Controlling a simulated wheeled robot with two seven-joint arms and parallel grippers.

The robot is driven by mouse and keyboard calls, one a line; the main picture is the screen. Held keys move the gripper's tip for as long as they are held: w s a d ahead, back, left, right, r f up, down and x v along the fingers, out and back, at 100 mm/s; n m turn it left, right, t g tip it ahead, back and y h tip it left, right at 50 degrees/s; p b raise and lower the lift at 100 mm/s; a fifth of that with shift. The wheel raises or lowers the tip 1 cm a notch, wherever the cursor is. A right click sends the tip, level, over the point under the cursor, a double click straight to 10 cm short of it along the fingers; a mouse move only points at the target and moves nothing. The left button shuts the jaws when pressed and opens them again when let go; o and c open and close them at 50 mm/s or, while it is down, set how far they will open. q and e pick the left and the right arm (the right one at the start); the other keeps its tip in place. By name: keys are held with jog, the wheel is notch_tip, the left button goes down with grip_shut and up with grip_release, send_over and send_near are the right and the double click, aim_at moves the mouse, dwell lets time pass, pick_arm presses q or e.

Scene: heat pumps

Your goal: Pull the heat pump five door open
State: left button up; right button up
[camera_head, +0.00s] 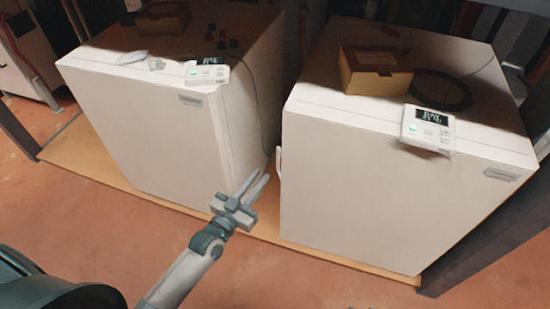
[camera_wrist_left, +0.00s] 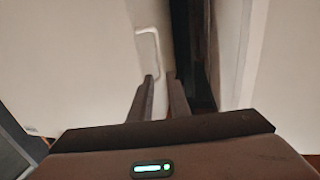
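Two white box-shaped heat pumps stand side by side, the left one (camera_head: 150,130) and the right one (camera_head: 390,185); I cannot read which is five. Both doors look closed. A slim white handle (camera_head: 279,160) sits at the left edge of the right heat pump. My right gripper is out of view.
Each heat pump carries a small white control panel, left (camera_head: 207,74) and right (camera_head: 428,128), at its top front edge. Cardboard boxes (camera_head: 375,70) and a black cable coil (camera_head: 441,90) lie on top. Dark posts flank the pumps. The reddish floor (camera_head: 60,220) in front is clear.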

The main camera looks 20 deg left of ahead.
pick_arm(q)
jog(key=x, duration=1)
jog(key=shift+b, duration=0.45)
grip_shut()
dwell(0.8)
